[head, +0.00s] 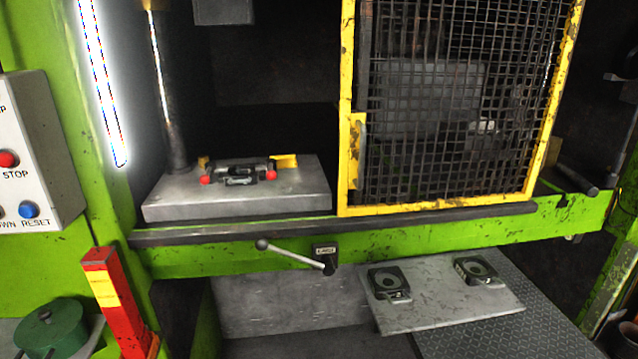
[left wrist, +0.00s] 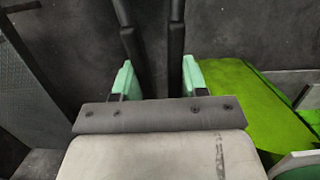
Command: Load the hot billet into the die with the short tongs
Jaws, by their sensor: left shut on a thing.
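My left gripper (left wrist: 158,75) shows in the left wrist view with its two pale green fingers apart. It is shut on the short tongs, whose two dark handles (left wrist: 131,42) run up the picture between the fingers. The tongs' far ends are out of the picture. In the head view, a low dark die (head: 240,176) with red knobs and yellow parts sits on the grey press bed (head: 285,203). Neither gripper shows in the head view. I see no hot billet in either view.
A yellow-framed mesh guard (head: 455,110) covers the press's right side; the left opening is uncovered. A lever (head: 290,254) sticks out of the front beam. Two dark blocks (head: 388,283) lie on a lower plate (head: 440,308). A red and yellow post (head: 115,300) stands front left.

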